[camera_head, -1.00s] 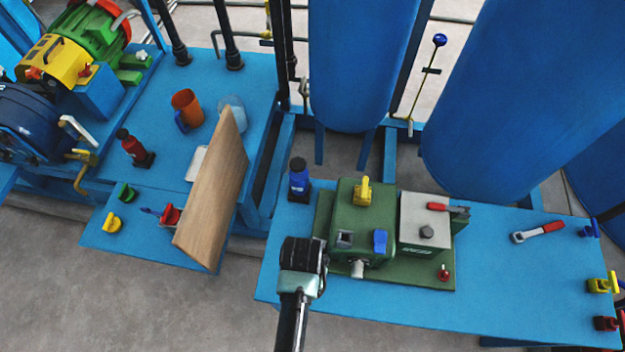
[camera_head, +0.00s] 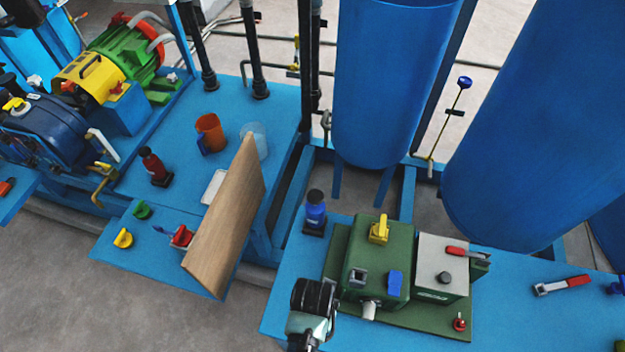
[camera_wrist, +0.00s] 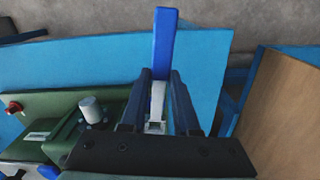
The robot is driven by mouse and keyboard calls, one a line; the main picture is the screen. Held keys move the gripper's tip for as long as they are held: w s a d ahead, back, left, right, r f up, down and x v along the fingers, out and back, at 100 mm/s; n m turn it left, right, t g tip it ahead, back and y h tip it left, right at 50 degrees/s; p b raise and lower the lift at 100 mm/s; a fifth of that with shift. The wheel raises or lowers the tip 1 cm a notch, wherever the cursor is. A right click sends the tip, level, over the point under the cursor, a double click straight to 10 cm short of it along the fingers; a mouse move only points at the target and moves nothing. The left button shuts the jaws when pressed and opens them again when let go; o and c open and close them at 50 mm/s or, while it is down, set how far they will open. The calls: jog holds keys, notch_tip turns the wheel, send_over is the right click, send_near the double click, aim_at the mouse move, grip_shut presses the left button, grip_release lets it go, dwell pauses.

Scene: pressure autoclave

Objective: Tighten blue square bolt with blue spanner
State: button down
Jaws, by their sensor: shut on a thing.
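My gripper (camera_head: 330,298) is at the left front of a green machine (camera_head: 375,257). In the wrist view its dark fingers (camera_wrist: 162,100) are shut on the blue spanner (camera_wrist: 165,45), whose blue handle points up in that picture, with a grey metal part between the fingers. The spanner is hidden in the head view. A blue block-shaped part (camera_head: 395,283) sits on the front of the green machine, apart from the gripper; I cannot tell for sure whether this is the blue square bolt.
The machine also carries a yellow knob (camera_head: 379,229), a grey cylinder (camera_head: 369,310) and a red knob (camera_head: 459,322). A dark blue bottle (camera_head: 315,211) stands behind my gripper. A tilted wooden board (camera_head: 228,222) is to the left.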

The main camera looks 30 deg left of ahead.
jog(key=shift+f+b, duration=0.65)
jog(key=shift+f, duration=0.65)
jog(key=shift+p, duration=0.7)
dwell(0.7)
jog(key=shift+f+b, duration=0.9)
jog(key=shift+f, duration=0.3)
jog(key=c, duration=0.6)
grip_release()
notch_tip(320, 180, up, 13)
jog(key=shift+p, duration=0.5)
